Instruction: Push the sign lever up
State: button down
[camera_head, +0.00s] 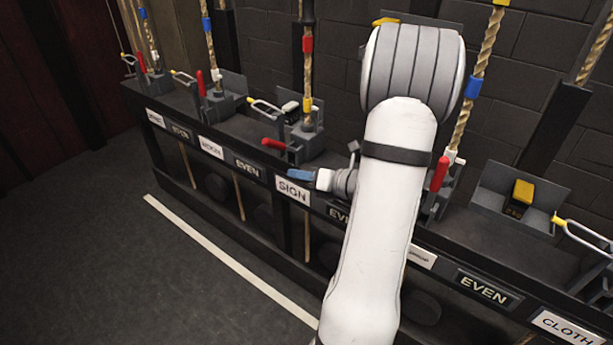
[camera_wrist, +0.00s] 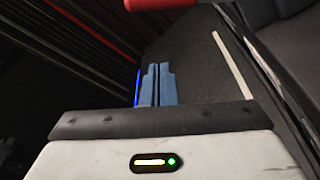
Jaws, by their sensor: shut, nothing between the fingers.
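The sign lever has a red handle (camera_head: 273,144) that sticks out nearly level to the left from its grey housing (camera_head: 308,142), above the white SIGN plate (camera_head: 293,190). My gripper (camera_head: 300,175) has blue fingertips and is shut and empty. In the head view it shows below and slightly right of the red handle, just above the SIGN plate. In the wrist view the gripper fingers (camera_wrist: 157,85) lie side by side, and a red bar (camera_wrist: 160,4), apparently the lever handle, crosses the top edge apart from them.
Neighbouring red levers stand upright, one to the left (camera_head: 201,83) and one to the right (camera_head: 440,173) of my arm. Ropes rise behind the black rail. A yellow-topped block (camera_head: 522,192) sits at the right. The floor (camera_head: 130,260) in front is clear.

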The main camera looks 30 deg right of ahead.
aim_at(283, 149)
jog(key=w+a+r, duration=0.1)
jog(key=w, duration=0.6)
jog(key=shift+r+b, duration=0.4)
jog(key=shift+b, duration=0.05)
jog(key=shift+r, duration=0.1)
jog(key=shift+w+d+r+p, duration=0.2)
jog(key=shift+d+r+p, duration=0.35)
jog(key=shift+p, duration=0.55)
jog(key=shift+a, duration=0.1)
jog(key=shift+f, duration=0.1)
